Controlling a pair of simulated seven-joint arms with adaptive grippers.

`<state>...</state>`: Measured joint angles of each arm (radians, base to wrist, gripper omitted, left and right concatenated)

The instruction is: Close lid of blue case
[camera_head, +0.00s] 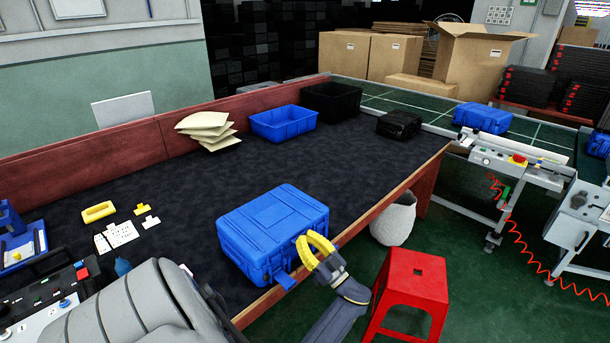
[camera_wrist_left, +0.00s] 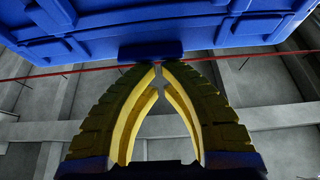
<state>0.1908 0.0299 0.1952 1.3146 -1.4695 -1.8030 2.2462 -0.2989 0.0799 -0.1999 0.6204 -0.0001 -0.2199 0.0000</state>
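The blue case (camera_head: 268,222) sits on the dark table near its front edge. Its lid looks down flat on the body; I cannot tell whether it is latched. A blue latch tab (camera_head: 286,281) sticks out from its front side. My left gripper (camera_head: 314,240) is at the front right side of the case, with yellow inner fingers. In the left wrist view its fingertips meet, with only a thin gap, just below a blue tab (camera_wrist_left: 150,51) on the case wall (camera_wrist_left: 215,30). Nothing shows between the fingers; I cannot tell if they touch the case. My right gripper is not in view.
A red stool (camera_head: 412,280) and a white bin (camera_head: 393,220) stand on the floor beside the table. A blue crate (camera_head: 283,124), black crate (camera_head: 331,101) and black case (camera_head: 399,124) are at the back. Another blue case (camera_head: 482,117) is on the conveyor. The table's middle is clear.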

